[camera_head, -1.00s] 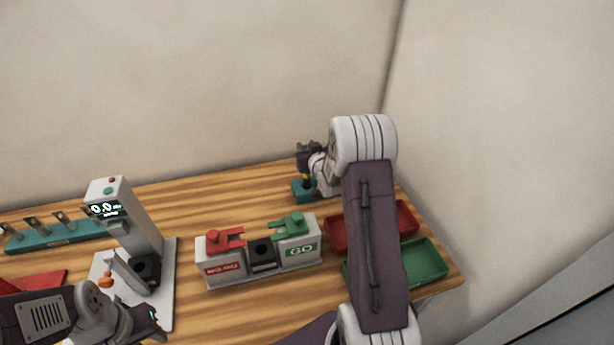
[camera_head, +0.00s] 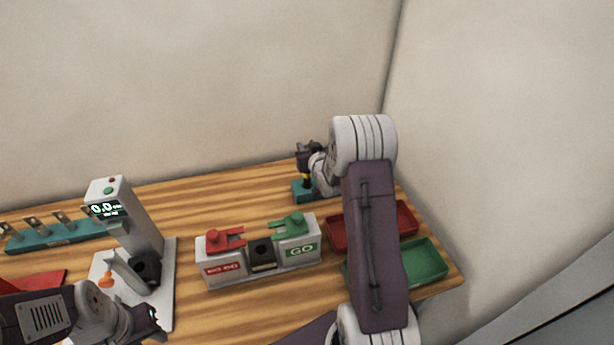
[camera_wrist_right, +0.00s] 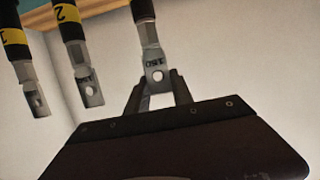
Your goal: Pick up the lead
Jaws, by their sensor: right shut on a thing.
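The lead (camera_wrist_right: 150,50) in the middle of the right wrist view has a black sleeve and a grey metal lug with a hole. My right gripper (camera_wrist_right: 156,94) is shut on this lug, one finger on each side. Two more leads with yellow bands, marked 1 (camera_wrist_right: 25,60) and 2 (camera_wrist_right: 78,50), hang to its left, apart from the fingers. In the head view my right gripper (camera_head: 308,157) is at the teal block (camera_head: 303,191) at the back right, and its fingers are small and dark there. My left gripper (camera_head: 154,325) is low at the left; its opening is unclear.
A grey stand with a display (camera_head: 125,225) stands at the left, and a teal rack (camera_head: 55,238) is behind it. A two-sided red and green gauge block (camera_head: 260,255) is in the middle. My right arm partly covers the red tray (camera_head: 405,217) and green tray (camera_head: 428,265).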

